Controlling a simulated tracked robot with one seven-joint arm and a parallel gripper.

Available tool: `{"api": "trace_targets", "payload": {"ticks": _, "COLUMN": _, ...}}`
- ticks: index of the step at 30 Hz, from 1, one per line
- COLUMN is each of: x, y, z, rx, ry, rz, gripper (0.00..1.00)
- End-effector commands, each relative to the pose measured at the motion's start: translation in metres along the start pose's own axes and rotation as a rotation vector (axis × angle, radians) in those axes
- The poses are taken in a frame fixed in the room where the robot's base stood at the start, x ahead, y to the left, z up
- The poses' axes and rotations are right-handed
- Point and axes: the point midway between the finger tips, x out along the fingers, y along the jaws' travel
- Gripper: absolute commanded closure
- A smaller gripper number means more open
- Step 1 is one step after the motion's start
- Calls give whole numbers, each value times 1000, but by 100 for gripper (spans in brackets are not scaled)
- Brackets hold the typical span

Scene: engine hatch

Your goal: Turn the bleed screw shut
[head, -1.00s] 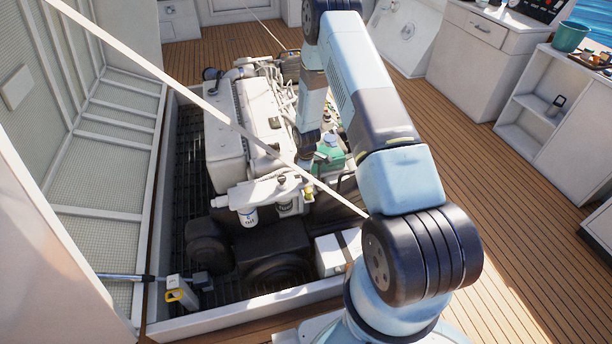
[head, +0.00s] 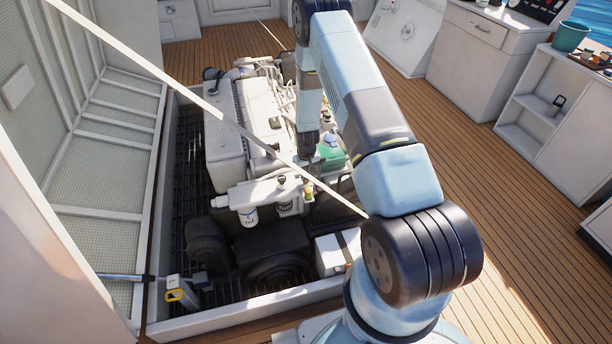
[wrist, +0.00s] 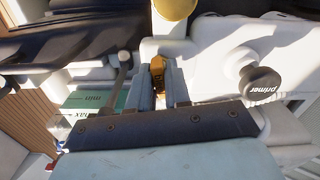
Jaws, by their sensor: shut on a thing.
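In the wrist view my gripper (wrist: 160,80) reaches onto the white engine housing. Its two grey fingers are closed on the sides of a small orange-brass part, which I take as the bleed screw (wrist: 158,66). Only its top and the strip between the fingers show; its thread and seat are hidden. In the head view my arm reaches over the front right of the white engine (head: 232,140), and the fingers and the screw cannot be made out there.
A black primer knob (wrist: 262,83) stands right of my gripper, and a yellow cap (wrist: 175,8) lies beyond it. A green container (head: 331,152) is close to my wrist. A white filter (head: 248,214) hangs at the engine's front. A pale strut (head: 215,112) crosses the head view.

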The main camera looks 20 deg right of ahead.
Motion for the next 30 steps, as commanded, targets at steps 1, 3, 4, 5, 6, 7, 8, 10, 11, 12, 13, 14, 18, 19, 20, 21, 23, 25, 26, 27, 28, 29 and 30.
{"api": "trace_targets", "payload": {"ticks": 1, "x": -1, "y": 0, "z": -3, "rx": 27, "ry": 6, "rz": 1, "gripper": 100}}
{"api": "trace_targets", "payload": {"ticks": 3, "x": -1, "y": 0, "z": -3, "rx": 65, "ry": 6, "rz": 1, "gripper": 100}}
{"api": "trace_targets", "payload": {"ticks": 4, "x": -1, "y": 0, "z": -3, "rx": 80, "ry": 6, "rz": 1, "gripper": 100}}
{"api": "trace_targets", "payload": {"ticks": 5, "x": -1, "y": 0, "z": -3, "rx": 93, "ry": 7, "rz": 1, "gripper": 100}}
{"api": "trace_targets", "payload": {"ticks": 6, "x": -1, "y": 0, "z": -3, "rx": 110, "ry": 7, "rz": 0, "gripper": 100}}
{"api": "trace_targets", "payload": {"ticks": 7, "x": -1, "y": 0, "z": -3, "rx": 122, "ry": 7, "rz": 0, "gripper": 100}}
{"api": "trace_targets", "payload": {"ticks": 8, "x": -1, "y": 0, "z": -3, "rx": 132, "ry": 7, "rz": 0, "gripper": 100}}
{"api": "trace_targets", "payload": {"ticks": 10, "x": -1, "y": 0, "z": -3, "rx": 150, "ry": 7, "rz": 0, "gripper": 100}}
{"api": "trace_targets", "payload": {"ticks": 11, "x": -1, "y": 0, "z": -3, "rx": 156, "ry": 7, "rz": 0, "gripper": 100}}
{"api": "trace_targets", "payload": {"ticks": 12, "x": -1, "y": 0, "z": -3, "rx": 164, "ry": 7, "rz": 0, "gripper": 100}}
{"api": "trace_targets", "payload": {"ticks": 13, "x": -1, "y": 0, "z": -3, "rx": 169, "ry": 7, "rz": 0, "gripper": 100}}
{"api": "trace_targets", "payload": {"ticks": 14, "x": -1, "y": 0, "z": -3, "rx": 172, "ry": 7, "rz": 0, "gripper": 100}}
{"api": "trace_targets", "payload": {"ticks": 18, "x": -1, "y": 0, "z": -3, "rx": 182, "ry": 7, "rz": 0, "gripper": 100}}
{"api": "trace_targets", "payload": {"ticks": 19, "x": -1, "y": 0, "z": -3, "rx": 182, "ry": 7, "rz": 0, "gripper": 100}}
{"api": "trace_targets", "payload": {"ticks": 20, "x": -2, "y": 0, "z": -3, "rx": 183, "ry": 7, "rz": 0, "gripper": 100}}
{"api": "trace_targets", "payload": {"ticks": 21, "x": -2, "y": 0, "z": -4, "rx": 183, "ry": 8, "rz": 0, "gripper": 100}}
{"api": "trace_targets", "payload": {"ticks": 23, "x": -2, "y": 0, "z": -4, "rx": 183, "ry": 8, "rz": 0, "gripper": 100}}
{"api": "trace_targets", "payload": {"ticks": 25, "x": -2, "y": 0, "z": -4, "rx": 183, "ry": 8, "rz": 0, "gripper": 100}}
{"api": "trace_targets", "payload": {"ticks": 26, "x": -2, "y": 0, "z": -4, "rx": 183, "ry": 8, "rz": 0, "gripper": 100}}
{"api": "trace_targets", "payload": {"ticks": 27, "x": -2, "y": 0, "z": -4, "rx": 183, "ry": 8, "rz": 0, "gripper": 100}}
{"api": "trace_targets", "payload": {"ticks": 28, "x": -2, "y": 0, "z": -4, "rx": 183, "ry": 8, "rz": 0, "gripper": 81}}
{"api": "trace_targets", "payload": {"ticks": 29, "x": -2, "y": 0, "z": -4, "rx": 182, "ry": 8, "rz": 0, "gripper": 78}}
{"api": "trace_targets", "payload": {"ticks": 30, "x": -1, "y": 0, "z": -3, "rx": 182, "ry": 7, "rz": 0, "gripper": 74}}
